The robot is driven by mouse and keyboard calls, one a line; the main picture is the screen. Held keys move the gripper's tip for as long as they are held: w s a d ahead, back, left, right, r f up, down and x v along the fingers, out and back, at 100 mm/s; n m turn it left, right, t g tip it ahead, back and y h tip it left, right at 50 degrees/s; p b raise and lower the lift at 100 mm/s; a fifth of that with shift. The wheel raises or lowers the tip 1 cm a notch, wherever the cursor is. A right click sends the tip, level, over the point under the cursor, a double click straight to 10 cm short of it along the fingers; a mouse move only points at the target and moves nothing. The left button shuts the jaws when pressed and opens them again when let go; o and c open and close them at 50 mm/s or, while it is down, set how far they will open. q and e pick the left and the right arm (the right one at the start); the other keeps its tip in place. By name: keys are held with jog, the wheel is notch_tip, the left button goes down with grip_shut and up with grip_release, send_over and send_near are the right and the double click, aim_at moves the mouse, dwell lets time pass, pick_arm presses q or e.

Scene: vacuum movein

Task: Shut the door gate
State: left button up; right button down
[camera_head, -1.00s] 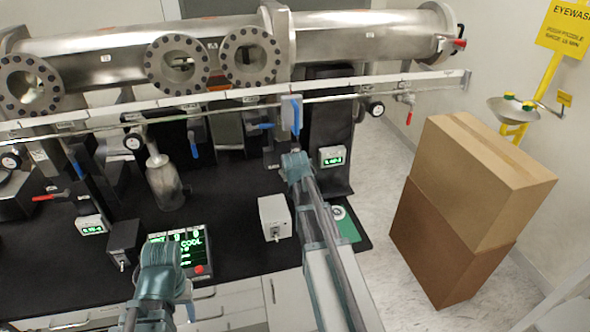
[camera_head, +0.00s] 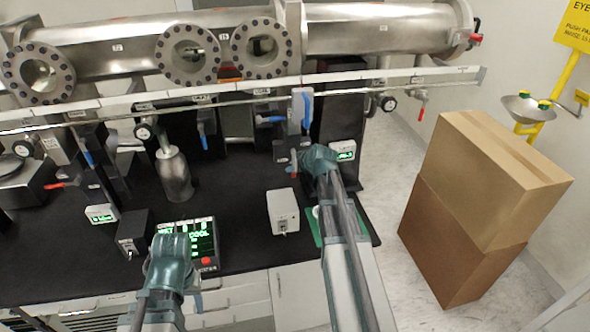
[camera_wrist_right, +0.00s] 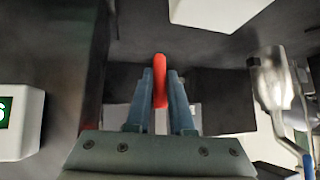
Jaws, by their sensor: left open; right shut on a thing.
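A red handle (camera_wrist_right: 160,80) stands between the two fingers of my right gripper (camera_wrist_right: 160,88) in the right wrist view. The gripper is shut on it. In the head view the right gripper (camera_head: 305,163) is at the bench's right part, below an upright blue lever (camera_head: 307,108); a bit of red shows at its left side. I cannot read which valve this handle belongs to, so I cannot tell which one is the door gate. My left gripper (camera_head: 176,240) is open and empty, in front of the green-lit controller (camera_head: 204,240). Its fingertips are mostly hidden by its own body.
A long steel chamber (camera_head: 385,30) and a labelled rail (camera_head: 420,77) run across the back. A white box (camera_head: 283,212) stands on the black bench, left of my right arm. A steel bottle (camera_head: 174,178) stands further left. Stacked cartons (camera_head: 490,175) stand on the floor at right.

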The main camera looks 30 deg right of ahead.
jog(key=shift+a, duration=0.4)
jog(key=c, duration=1.2)
grip_release()
jog(key=o, duration=0.4)
jog(key=shift+w+a, duration=0.1)
jog(key=shift+a, duration=0.1)
jog(key=shift+c, duration=0.2)
jog(key=shift+d, duration=0.15)
jog(key=shift+d+r, duration=0.1)
jog(key=shift+r, duration=0.1)
jog(key=p+v, duration=0.9)
jog(key=v, duration=0.4)
jog(key=shift+s+p, duration=0.3)
jog(key=shift+s, duration=0.05)
